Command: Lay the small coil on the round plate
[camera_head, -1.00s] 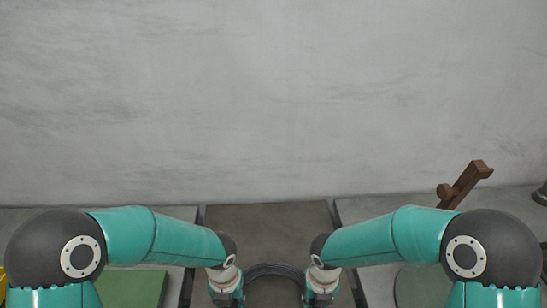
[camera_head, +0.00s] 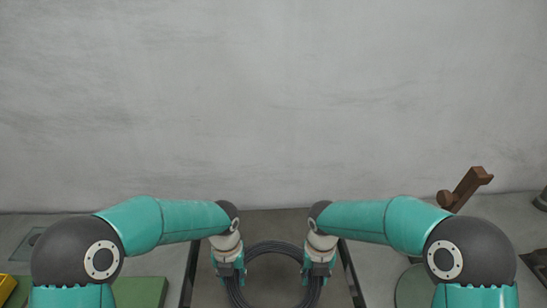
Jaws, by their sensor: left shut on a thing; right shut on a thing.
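A dark coil (camera_head: 273,246) of several wound strands hangs between my two grippers at the bottom middle; its lower part runs out of the frame. My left gripper (camera_head: 234,280) is shut on the coil's left side. My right gripper (camera_head: 312,280) is shut on its right side. A round green-grey plate (camera_head: 411,287) lies on the right-hand surface, partly hidden behind my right arm. The coil is to the left of this plate and apart from it.
A brown wooden stand (camera_head: 468,187) rises at the back right, behind my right arm. A green rectangular pad (camera_head: 140,291) and a yellow object (camera_head: 7,286) lie at the left. Dark gaps separate the table sections. A grey wall (camera_head: 273,110) closes the back.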

